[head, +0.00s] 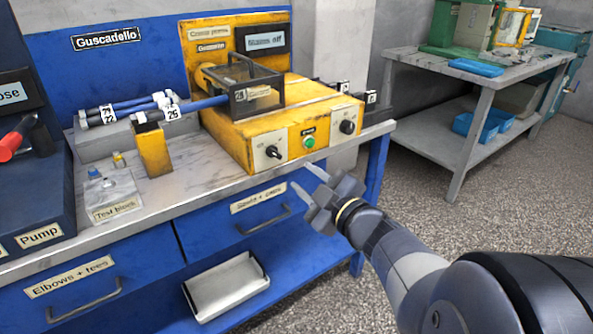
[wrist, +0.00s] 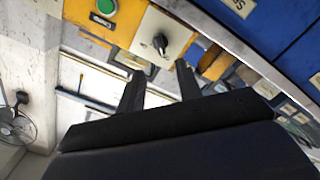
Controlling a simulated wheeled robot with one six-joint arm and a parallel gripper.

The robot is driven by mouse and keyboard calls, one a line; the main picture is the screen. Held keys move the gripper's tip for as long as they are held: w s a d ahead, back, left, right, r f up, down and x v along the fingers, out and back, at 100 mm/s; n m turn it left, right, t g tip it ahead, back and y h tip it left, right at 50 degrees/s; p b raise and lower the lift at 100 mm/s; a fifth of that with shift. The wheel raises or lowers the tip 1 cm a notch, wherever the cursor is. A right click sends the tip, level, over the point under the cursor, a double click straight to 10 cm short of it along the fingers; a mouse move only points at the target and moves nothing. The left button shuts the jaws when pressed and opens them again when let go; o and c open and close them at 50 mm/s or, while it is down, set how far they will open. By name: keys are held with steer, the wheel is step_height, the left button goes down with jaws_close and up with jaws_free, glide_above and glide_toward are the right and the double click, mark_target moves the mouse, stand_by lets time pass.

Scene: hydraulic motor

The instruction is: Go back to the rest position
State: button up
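My gripper (head: 301,175) is in front of the blue bench in the head view, to the right of the drawers and below the yellow machine's (head: 290,120) front. Its two fingers stand apart with nothing between them, and it touches nothing that I can see. In the wrist view the fingers (wrist: 159,68) also show spread and empty. Beyond them in that view are a green button (wrist: 107,6) and a black knob (wrist: 160,44) on the yellow machine's panel.
The grey bench top (head: 190,190) carries a test block (head: 110,192), a yellow stand (head: 153,150) and blue-handled rods (head: 125,108). A blue pump box (head: 40,200) is at left. A white tray (head: 225,286) sits low. Open speckled floor (head: 440,210) lies right; a grey table (head: 425,60) stands behind.

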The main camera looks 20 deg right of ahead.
mark_target(278, 155)
steer(key=shift+w, duration=0.1)
steer(key=b+x, duration=0.2)
steer(key=x, duration=0.7)
steer(key=shift+w+a+f+b, duration=0.1)
steer(key=shift+w+a+b, duration=0.05)
steer(key=shift+w+b, duration=0.2)
steer(key=shift+w+a, duration=0.1)
steer(key=shift+w, duration=0.3)
